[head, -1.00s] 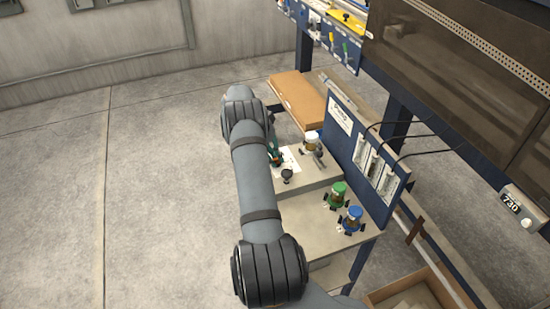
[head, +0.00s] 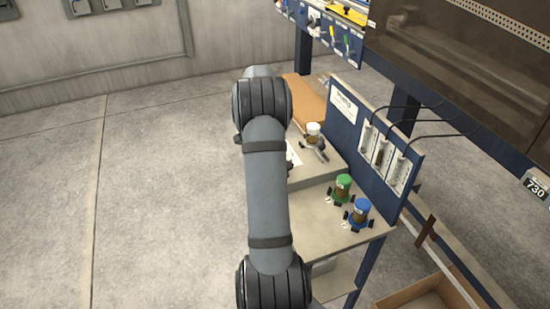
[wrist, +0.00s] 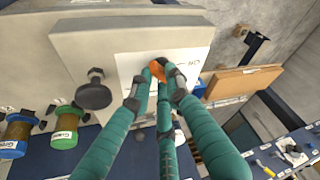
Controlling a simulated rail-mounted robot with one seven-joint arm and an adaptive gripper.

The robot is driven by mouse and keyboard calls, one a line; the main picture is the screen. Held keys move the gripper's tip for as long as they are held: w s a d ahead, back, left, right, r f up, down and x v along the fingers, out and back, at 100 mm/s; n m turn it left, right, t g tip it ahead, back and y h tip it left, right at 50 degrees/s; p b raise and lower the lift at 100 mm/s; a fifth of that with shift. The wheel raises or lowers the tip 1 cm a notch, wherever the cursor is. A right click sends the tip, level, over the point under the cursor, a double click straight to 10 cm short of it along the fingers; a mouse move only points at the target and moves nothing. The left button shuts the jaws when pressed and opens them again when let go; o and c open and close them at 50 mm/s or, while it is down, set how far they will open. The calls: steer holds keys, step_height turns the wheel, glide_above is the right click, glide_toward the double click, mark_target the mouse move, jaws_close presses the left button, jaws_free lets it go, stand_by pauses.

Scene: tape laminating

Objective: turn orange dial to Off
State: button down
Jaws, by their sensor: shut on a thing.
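The orange dial (wrist: 158,70) sits on a white label plate (wrist: 135,66) on a beige panel in the wrist view. My gripper (wrist: 161,78) has teal fingers with grey tips, and it is shut on the orange dial. A short line and small, hard-to-read lettering lie on the plate just right of the dial. The dial's pointer direction is mostly hidden by the fingertips. In the head view my arm covers the dial and the gripper; only a sliver of the white plate (head: 293,153) shows.
A black round knob (wrist: 93,93) stands left of the dial. A blue panel (head: 345,129) rises at the right. Open floor lies left.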

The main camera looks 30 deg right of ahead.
steer(key=n, duration=0.1)
steer(key=n+y, duration=0.1)
steer(key=n, duration=0.1)
steer(key=n+t+b, duration=0.1)
steer(key=shift+s+d+n+y, duration=0.1)
steer(key=shift+d+n+y, duration=0.2)
steer(key=n+y+b, duration=0.1)
steer(key=n, duration=0.3)
steer(key=shift+d+t, duration=0.15)
steer(key=shift+t, duration=0.15)
steer(key=shift+y, duration=0.3)
steer(key=c, duration=1.9)
jaws_free()
steer(key=shift+c, duration=0.2)
steer(key=v, duration=1.2)
